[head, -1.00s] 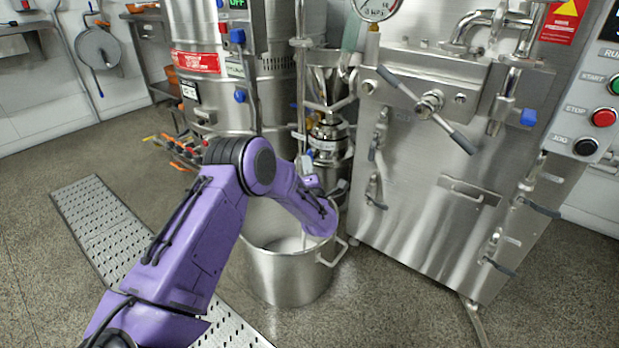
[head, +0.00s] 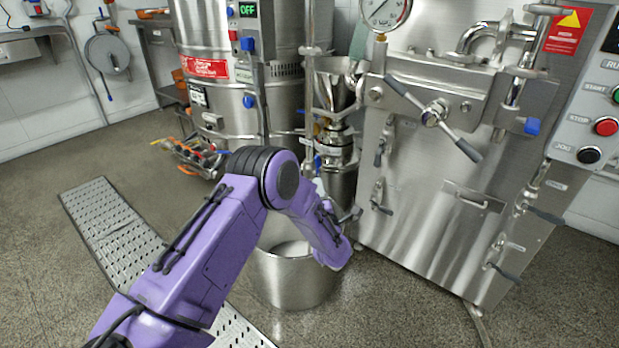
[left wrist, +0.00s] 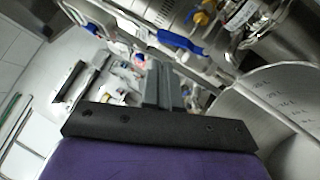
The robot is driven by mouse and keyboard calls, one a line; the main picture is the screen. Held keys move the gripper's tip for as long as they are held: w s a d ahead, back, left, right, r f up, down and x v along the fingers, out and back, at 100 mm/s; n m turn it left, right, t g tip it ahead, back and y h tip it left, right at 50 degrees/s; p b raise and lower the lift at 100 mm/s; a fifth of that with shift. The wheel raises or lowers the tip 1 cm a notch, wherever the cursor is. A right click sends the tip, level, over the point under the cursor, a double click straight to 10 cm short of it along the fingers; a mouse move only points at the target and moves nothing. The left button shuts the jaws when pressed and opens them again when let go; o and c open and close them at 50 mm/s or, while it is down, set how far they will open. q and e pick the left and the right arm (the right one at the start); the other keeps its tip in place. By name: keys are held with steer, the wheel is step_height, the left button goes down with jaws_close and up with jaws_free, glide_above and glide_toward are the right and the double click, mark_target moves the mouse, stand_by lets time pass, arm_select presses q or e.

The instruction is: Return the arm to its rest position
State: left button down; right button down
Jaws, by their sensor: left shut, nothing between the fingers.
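My left arm (head: 215,240) is purple. It comes in from the lower left of the head view, bends at a dark elbow joint and slopes down in front of the steel pot (head: 292,280). The left gripper is mostly hidden behind the forearm there. In the left wrist view the left gripper (left wrist: 163,85) shows its two grey fingers pressed together, with nothing between them. The pot's inner wall with volume marks (left wrist: 275,100) is to the right of the fingers, apart from them. My right gripper is not in view.
The steel colloid mill (head: 337,140) with its funnel stands behind the pot. A large steel cabinet (head: 440,220) with a cross handle (head: 433,113) is to the right. A steel tank (head: 225,100) stands behind left. A perforated floor plate (head: 105,215) lies left, with open floor around it.

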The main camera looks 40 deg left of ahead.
arm_select(q)
steer(key=s+d+f+m+g+h, duration=0.1)
steer(key=s+d+f+m+h, duration=0.4)
steer(key=f+m, duration=0.35)
steer(key=s+d+f+m+g+h, duration=0.2)
steer(key=s+d+f+m+h, duration=0.2)
steer(key=s+f+m, duration=0.4)
steer(key=s+d+f+m+g+h, duration=0.1)
steer(key=s+f+m+g, duration=0.35)
steer(key=s, duration=0.95)
steer(key=s+d+f+m+g+h, duration=0.1)
steer(key=s+f+m+g+h, duration=0.25)
steer(key=s, duration=1.05)
step_height(320, 180, up, 28)
steer(key=y+p, duration=0.1)
steer(key=p, duration=2.9)
steer(key=shift+s+r+n+g+y, duration=0.15)
steer(key=shift+s+n+g+y, duration=0.1)
steer(key=shift+n+g+y, duration=0.1)
steer(key=shift+s+a, duration=0.1)
steer(key=shift+a, duration=0.05)
